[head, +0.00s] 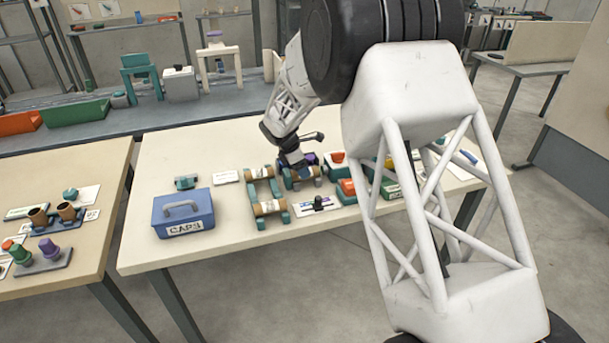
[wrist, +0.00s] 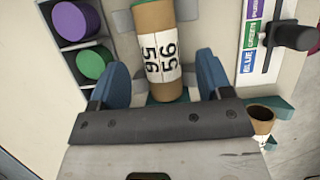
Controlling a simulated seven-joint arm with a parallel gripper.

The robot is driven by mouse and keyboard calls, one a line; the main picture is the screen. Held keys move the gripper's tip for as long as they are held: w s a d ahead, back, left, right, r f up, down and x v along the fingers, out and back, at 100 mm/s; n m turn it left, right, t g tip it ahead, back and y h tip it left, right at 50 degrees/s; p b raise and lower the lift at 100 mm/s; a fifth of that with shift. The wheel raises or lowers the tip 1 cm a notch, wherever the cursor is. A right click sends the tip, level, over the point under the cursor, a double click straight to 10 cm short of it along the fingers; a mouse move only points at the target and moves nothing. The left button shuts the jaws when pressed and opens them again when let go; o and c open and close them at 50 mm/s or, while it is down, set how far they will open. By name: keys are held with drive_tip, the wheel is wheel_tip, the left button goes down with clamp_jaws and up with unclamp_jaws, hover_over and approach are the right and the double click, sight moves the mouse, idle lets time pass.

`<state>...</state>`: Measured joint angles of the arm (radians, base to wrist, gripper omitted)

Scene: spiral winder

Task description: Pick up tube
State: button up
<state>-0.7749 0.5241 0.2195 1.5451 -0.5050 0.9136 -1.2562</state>
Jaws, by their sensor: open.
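In the wrist view a brown cardboard tube (wrist: 153,20) with a white label reading 56 and 95 lies in front of my gripper (wrist: 158,78). My gripper's two blue fingers are spread apart, with the tube's near end between or just below them; I cannot tell the exact height. Nothing is held. In the head view my gripper (head: 293,160) is low over the table by the green cradles. Tubes lie on the cradles there, one at the back (head: 260,173) and one at the front (head: 268,208). The tube under my gripper is partly hidden there.
A purple cap (wrist: 74,20) and a green cap (wrist: 93,63) sit left of the tube. A colour-name card (wrist: 250,40) and a black knob (wrist: 296,37) are at right. A blue CAPS box (head: 183,215) stands left on the table (head: 225,145). Another tube's open end (wrist: 262,116) shows lower right.

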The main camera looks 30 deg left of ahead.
drive_tip(key=shift+x, duration=1.65)
drive_tip(key=shift+f, duration=0.3)
drive_tip(key=c, duration=1)
drive_tip(key=shift+r, duration=0.1)
drive_tip(key=shift+r, duration=5.15)
